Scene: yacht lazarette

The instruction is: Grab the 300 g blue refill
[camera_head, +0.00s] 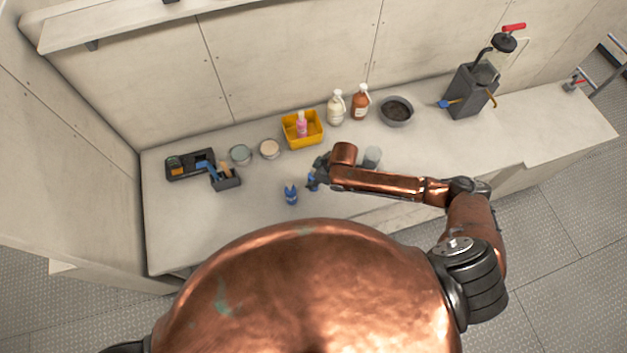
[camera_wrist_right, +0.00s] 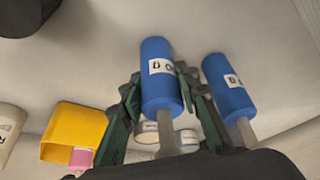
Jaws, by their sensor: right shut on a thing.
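Two blue refills show, each a blue cylinder with a white label and a narrow pale end. One blue refill (camera_head: 313,182) is between the fingers of my right gripper (camera_head: 318,174), over the front middle of the counter; in the right wrist view this held refill (camera_wrist_right: 160,90) sits between the dark green fingers (camera_wrist_right: 160,76). The other blue refill (camera_head: 291,195) stands on the counter just left of the gripper; it also shows in the right wrist view (camera_wrist_right: 228,85), apart from the fingers. The labels are too small and turned to read a weight. My left gripper is out of view.
On the counter (camera_head: 250,206) behind are a yellow bin (camera_head: 316,137) with a pink bottle (camera_head: 302,124), two round tubs, two pump bottles, and a grey bowl (camera_head: 396,112). A black tray (camera_head: 184,167) lies left. A grey cup (camera_head: 372,157) stands behind my right arm.

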